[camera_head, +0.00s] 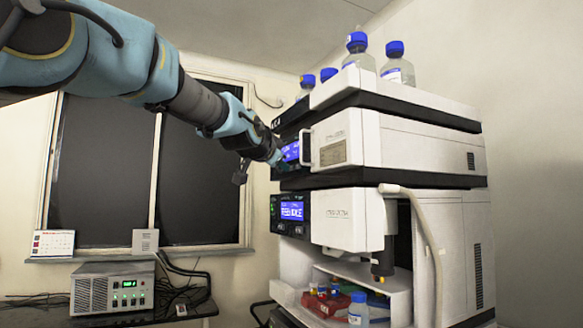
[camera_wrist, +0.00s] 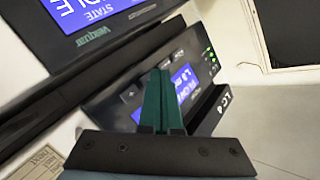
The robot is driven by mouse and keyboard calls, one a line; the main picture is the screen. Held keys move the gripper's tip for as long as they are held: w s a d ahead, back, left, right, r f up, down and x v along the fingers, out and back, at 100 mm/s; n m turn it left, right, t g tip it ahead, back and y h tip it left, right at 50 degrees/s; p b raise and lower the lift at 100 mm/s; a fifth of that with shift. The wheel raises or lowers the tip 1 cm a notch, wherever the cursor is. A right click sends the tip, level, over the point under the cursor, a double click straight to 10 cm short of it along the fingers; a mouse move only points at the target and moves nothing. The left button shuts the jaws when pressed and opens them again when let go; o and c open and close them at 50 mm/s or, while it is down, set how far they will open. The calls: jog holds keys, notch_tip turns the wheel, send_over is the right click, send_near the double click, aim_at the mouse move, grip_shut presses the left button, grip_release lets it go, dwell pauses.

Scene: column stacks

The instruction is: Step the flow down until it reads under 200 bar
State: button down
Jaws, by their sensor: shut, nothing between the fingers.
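The stacked instrument has an upper module with a blue screen (camera_head: 291,151) and a lower module with a blue screen (camera_head: 292,210). My gripper (camera_head: 279,163) is at the upper module's front panel. In the wrist view my gripper's green fingers (camera_wrist: 158,75) are shut together and empty, in front of a dark panel with small arrow-marked buttons (camera_wrist: 131,95). That panel's blue screen (camera_wrist: 186,83) is partly hidden by the fingers, and its reading is not legible. I cannot tell whether the fingertips touch a button.
Another blue screen (camera_wrist: 85,10) shows the word STATE. Blue-capped bottles (camera_head: 397,68) stand on top of the stack. A pale hose (camera_head: 425,230) hangs down the front. A grey box with green lights (camera_head: 112,287) sits at lower left, below the window.

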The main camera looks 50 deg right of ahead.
jog(key=shift+s+d+p, duration=0.15)
jog(key=shift+d+p, duration=0.2)
jog(key=shift+d, duration=0.05)
dwell(0.7)
jog(key=shift+a, duration=0.1)
jog(key=shift+w+a+b, duration=0.3)
jog(key=shift+a+b, duration=0.4)
jog(key=shift+b, duration=0.15)
jog(key=shift+w+a+b, duration=0.3)
jog(key=shift+a+b, duration=0.5)
jog(key=shift+b, duration=0.15)
jog(key=shift+w+a+b, duration=0.3)
jog(key=shift+a+b, duration=0.45)
jog(key=shift+b, duration=0.15)
jog(key=shift+w+a+b, duration=0.3)
jog(key=shift+a+b, duration=0.5)
jog(key=shift+b, duration=0.15)
